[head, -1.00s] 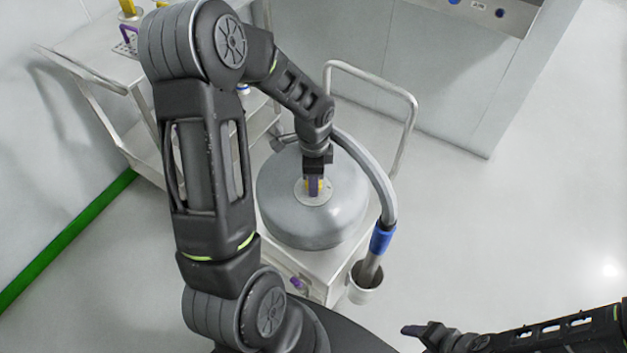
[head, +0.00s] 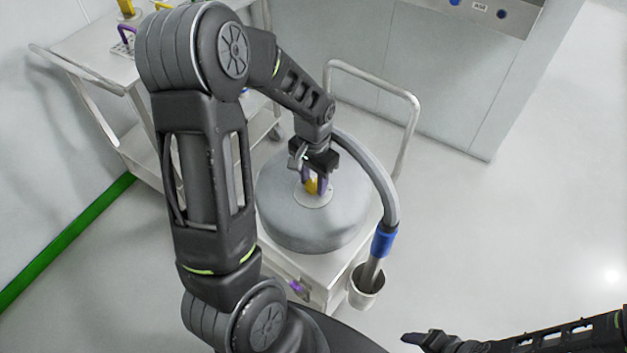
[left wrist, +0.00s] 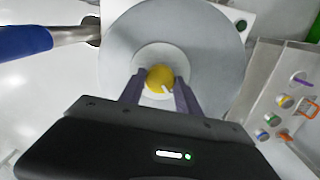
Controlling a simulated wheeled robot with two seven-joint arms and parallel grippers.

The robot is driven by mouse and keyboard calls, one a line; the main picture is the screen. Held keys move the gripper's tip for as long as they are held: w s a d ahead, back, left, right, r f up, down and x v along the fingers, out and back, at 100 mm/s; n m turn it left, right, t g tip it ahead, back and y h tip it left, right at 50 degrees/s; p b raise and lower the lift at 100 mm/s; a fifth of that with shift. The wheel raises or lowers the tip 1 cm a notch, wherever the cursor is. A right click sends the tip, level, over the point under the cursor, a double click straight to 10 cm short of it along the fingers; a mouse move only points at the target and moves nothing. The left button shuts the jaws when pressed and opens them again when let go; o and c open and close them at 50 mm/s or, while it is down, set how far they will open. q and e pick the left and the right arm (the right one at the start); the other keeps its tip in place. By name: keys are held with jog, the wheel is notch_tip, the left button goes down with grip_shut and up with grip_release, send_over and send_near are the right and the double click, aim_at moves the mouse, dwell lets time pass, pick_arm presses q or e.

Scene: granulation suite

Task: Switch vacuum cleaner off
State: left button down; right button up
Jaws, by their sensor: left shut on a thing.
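The vacuum cleaner (head: 285,215) is a round grey drum on a white wheeled cart. A pale disc on its top carries a yellow rotary knob, which shows best in the left wrist view (left wrist: 160,78) with a white pointer mark facing down and right. My left gripper (head: 315,186) points down over the disc and is shut on the knob, with one purple finger on each side. It hides part of the knob in the head view. My right gripper (head: 418,339) is at the bottom right, away from the cleaner; its jaws are too unclear to judge.
A grey hose with a blue cuff (head: 384,241) runs along the drum's right side into a cup (head: 364,300). A steel handle (head: 404,140) rises behind. A trolley (head: 75,45) with small coloured items stands at the upper left. The floor at right is clear.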

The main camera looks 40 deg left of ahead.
aim_at(313, 185)
pick_arm(q)
jog(key=shift+n, duration=0.5)
jog(key=c, duration=0.9)
grip_release()
jog(key=shift+o, duration=0.2)
notch_tip(313, 185, up, 8)
jog(key=shift+f+p, duration=0.1)
jog(key=shift+p, duration=0.25)
